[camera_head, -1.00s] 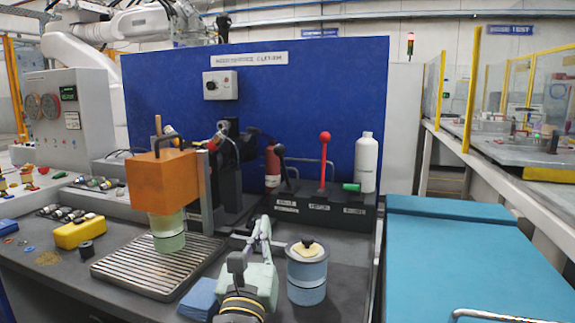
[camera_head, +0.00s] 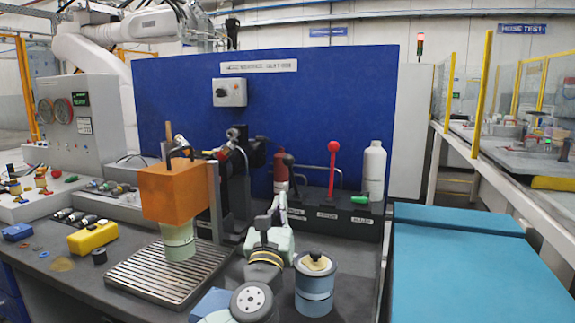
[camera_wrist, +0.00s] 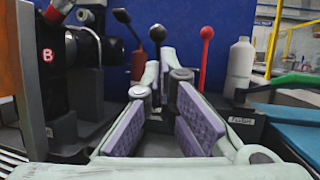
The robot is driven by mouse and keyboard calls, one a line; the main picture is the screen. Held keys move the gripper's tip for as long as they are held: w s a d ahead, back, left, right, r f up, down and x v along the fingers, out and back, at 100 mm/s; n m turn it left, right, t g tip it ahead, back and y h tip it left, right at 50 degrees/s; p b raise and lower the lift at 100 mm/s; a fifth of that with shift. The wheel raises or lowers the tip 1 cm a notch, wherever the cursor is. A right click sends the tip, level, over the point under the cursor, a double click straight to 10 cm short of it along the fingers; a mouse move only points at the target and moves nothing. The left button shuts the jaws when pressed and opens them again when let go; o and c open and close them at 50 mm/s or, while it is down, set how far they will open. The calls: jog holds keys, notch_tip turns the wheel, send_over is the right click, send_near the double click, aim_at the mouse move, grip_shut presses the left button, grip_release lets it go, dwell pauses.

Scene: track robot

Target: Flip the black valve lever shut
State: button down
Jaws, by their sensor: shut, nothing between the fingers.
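The black valve lever (camera_head: 289,160) has a round knob on a shaft and stands roughly upright, leaning slightly left, at the left end of a dark valve block (camera_head: 345,228). In the wrist view the black knob (camera_wrist: 157,34) shows straight ahead, just above and beyond my fingertips. My gripper (camera_head: 280,203) is in front of the block's left part. In the wrist view my gripper (camera_wrist: 158,72) has its purple-padded fingers converging at the tips, shut and empty. The fingers hide the lever's lower shaft. I cannot tell whether they touch it.
An upright red lever (camera_head: 333,148) and a low green-handled lever (camera_head: 361,199) share the block. A white bottle (camera_head: 373,170) and red cylinder (camera_head: 281,170) stand nearby. An orange press head (camera_head: 178,190) is left, a blue-grey canister (camera_head: 314,285) right of my arm. A blue panel (camera_head: 340,80) stands behind.

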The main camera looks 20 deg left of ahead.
aim_at(289, 163)
jog(key=p+x, duration=0.3)
jog(key=x, duration=0.8)
jog(key=shift+w+r+p, duration=0.3)
jog(key=shift+w, duration=0.05)
jog(key=shift+w+a+r, duration=0.1)
jog(key=shift+w, duration=0.5)
jog(key=shift+r, duration=0.15)
